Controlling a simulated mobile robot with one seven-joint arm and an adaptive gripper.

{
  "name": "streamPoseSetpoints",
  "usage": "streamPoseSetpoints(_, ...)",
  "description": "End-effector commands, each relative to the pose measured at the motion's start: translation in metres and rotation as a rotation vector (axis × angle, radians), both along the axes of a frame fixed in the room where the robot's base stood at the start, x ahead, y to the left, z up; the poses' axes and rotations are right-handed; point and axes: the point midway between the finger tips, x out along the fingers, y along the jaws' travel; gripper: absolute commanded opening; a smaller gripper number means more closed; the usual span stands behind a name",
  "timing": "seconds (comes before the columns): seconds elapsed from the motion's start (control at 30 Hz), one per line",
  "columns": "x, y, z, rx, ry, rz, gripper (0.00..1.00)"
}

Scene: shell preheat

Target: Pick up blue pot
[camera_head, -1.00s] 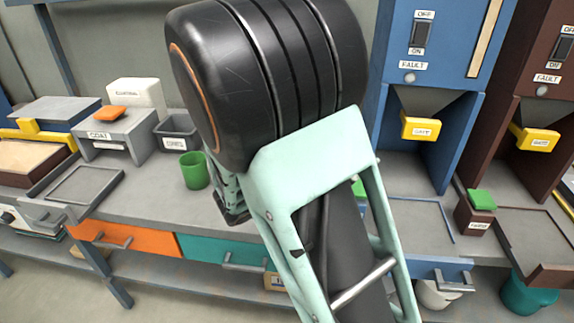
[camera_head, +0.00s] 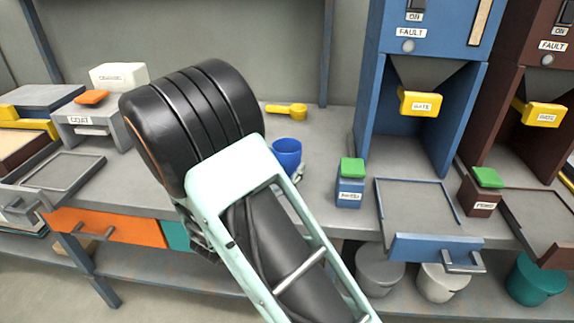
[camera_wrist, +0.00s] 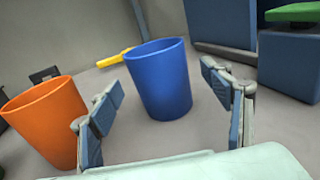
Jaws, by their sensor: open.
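The blue pot (camera_head: 287,153) stands upright on the grey worktop, just right of my arm in the head view, its lower part partly hidden by my arm. In the wrist view the blue pot (camera_wrist: 159,78) stands ahead, between the directions of the two fingers. My gripper (camera_wrist: 165,108) is open and empty, its fingers spread to either side with the pot slightly beyond them. In the head view my arm hides most of the gripper.
An orange pot (camera_wrist: 47,121) stands close to the left finger in the wrist view. A yellow scoop-like tool (camera_head: 288,110) lies behind the blue pot. A blue box with a green top (camera_head: 350,184) and a blue machine (camera_head: 424,70) stand to the right.

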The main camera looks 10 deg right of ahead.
Motion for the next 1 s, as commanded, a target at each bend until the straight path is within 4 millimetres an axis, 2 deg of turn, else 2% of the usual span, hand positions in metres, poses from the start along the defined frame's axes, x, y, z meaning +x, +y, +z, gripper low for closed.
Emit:
streamPoseSetpoints(0.17, 0.020, -0.016, -0.008, -0.001, -0.002, -0.005, 0.72)
streamPoseSetpoints(0.3, 0.035, -0.026, -0.006, 0.000, -0.001, -0.003, 0.72)
streamPoseSetpoints(0.53, 0.038, -0.027, -0.005, 0.000, 0.000, 0.000, 0.72)
streamPoseSetpoints(1.0, 0.037, -0.027, -0.005, 0.001, -0.001, -0.001, 0.22)
